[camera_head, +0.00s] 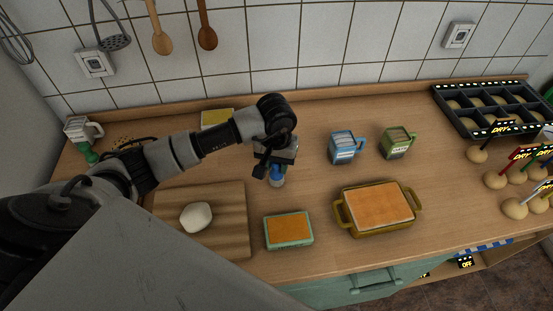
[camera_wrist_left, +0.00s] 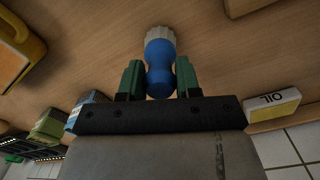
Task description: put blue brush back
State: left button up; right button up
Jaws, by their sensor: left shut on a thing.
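The blue brush (camera_head: 276,173) has a blue handle and pale bristles. It is upright, bristles down, over the wooden counter in the head view. In the left wrist view the blue brush (camera_wrist_left: 160,62) is between the two green fingers. My left gripper (camera_head: 272,165) is shut on its handle; in the wrist view the gripper (camera_wrist_left: 159,80) holds it from both sides. I cannot tell whether the bristles touch the counter. A blue mug-like container (camera_head: 343,148) and a green one (camera_head: 397,142) stand to the right. My right gripper is not in view.
A cutting board (camera_head: 228,240) with white dough (camera_head: 196,217) lies front left. A green-rimmed dish (camera_head: 289,231) and a yellow-brown baking dish (camera_head: 378,208) stand in front. A container with a green-topped object (camera_head: 88,148) stands at the far left. A black tray (camera_head: 490,110) is back right.

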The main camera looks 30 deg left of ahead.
pick_arm(q)
jog(key=shift+f, duration=0.15)
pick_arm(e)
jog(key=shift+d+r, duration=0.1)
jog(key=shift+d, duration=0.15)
pick_arm(q)
jog(key=shift+f, duration=0.1)
jog(key=shift+f+b, duration=0.1)
jog(key=shift+b, duration=0.2)
jog(key=o, duration=1)
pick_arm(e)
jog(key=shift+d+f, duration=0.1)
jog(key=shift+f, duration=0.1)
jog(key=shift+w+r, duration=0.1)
pick_arm(q)
jog(key=shift+r, duration=0.35)
notch_tip(320, 180, up, 11)
jog(key=b, duration=0.3)
jog(key=shift+f, duration=0.2)
jog(key=shift+r, duration=0.55)
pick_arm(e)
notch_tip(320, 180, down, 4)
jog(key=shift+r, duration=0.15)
